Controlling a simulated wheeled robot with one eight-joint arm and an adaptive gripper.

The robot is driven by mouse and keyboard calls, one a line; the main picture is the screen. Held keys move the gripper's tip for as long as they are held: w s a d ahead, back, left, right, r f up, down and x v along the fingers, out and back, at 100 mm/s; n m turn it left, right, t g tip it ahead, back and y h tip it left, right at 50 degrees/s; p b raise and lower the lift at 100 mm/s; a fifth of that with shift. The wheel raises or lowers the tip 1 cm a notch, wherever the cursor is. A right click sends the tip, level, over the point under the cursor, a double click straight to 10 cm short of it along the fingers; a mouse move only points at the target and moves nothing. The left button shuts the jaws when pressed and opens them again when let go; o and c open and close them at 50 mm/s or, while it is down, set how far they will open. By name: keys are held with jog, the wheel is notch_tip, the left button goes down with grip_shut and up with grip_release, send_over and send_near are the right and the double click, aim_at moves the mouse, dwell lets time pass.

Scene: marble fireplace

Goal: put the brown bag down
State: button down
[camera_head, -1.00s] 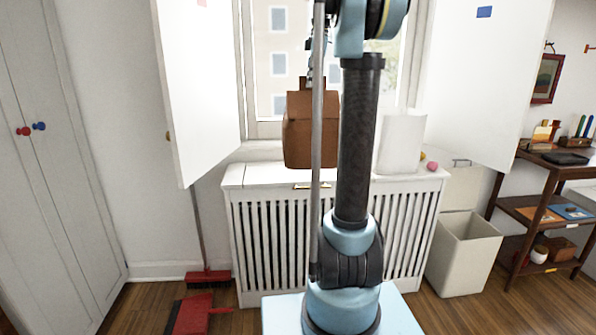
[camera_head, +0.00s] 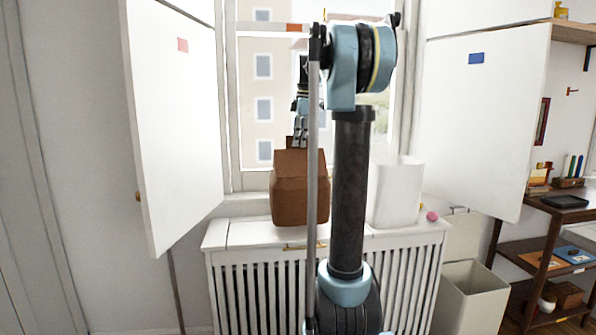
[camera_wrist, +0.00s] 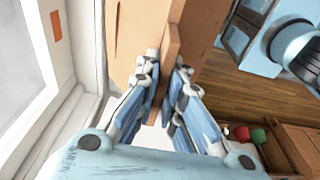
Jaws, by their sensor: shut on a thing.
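The brown bag (camera_head: 290,197) is upright at the window, over the top of the white radiator cover (camera_head: 236,236). Its base appears at the level of the cover top; I cannot tell whether it touches or hangs just above. My gripper (camera_head: 299,141) is above the bag, shut on its top flap or handle. In the wrist view my gripper (camera_wrist: 167,66) pinches a thin brown strip between its fingers, with the bag's brown body (camera_wrist: 200,28) beyond. My arm hides part of the bag's right side in the head view.
A white bin-like container (camera_head: 397,192) stands on the cover right of the bag, with a small pink ball (camera_head: 432,216) beside it. Open white shutters (camera_head: 172,120) flank the window. A wooden shelf (camera_head: 545,250) is at the right. Clear cover top lies left of the bag.

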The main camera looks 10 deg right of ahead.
aim_at(299, 149)
jog(key=shift+a+f, duration=0.15)
jog(key=shift+f, duration=2.65)
jog(key=c, duration=1.7)
grip_release()
jog(key=r, duration=0.4)
jog(key=d+r, duration=0.1)
jog(key=r, duration=0.7)
jog(key=shift+d, duration=0.25)
jog(key=s+f+m, duration=0.6)
jog(key=s+f, duration=0.6)
jog(key=f, duration=0.1)
jog(key=s+f+m+t+h, duration=0.1)
jog(key=s+f+m, duration=0.5)
jog(key=s+f, duration=0.6)
jog(key=s+a+f+m+t, duration=0.1)
jog(key=s+f+m, duration=0.4)
jog(key=s+f, duration=0.7)
notch_tip(299, 149, down, 3)
jog(key=shift+s+f+m, duration=0.15)
jog(key=shift+f+m, duration=0.05)
jog(key=shift+m, duration=0.2)
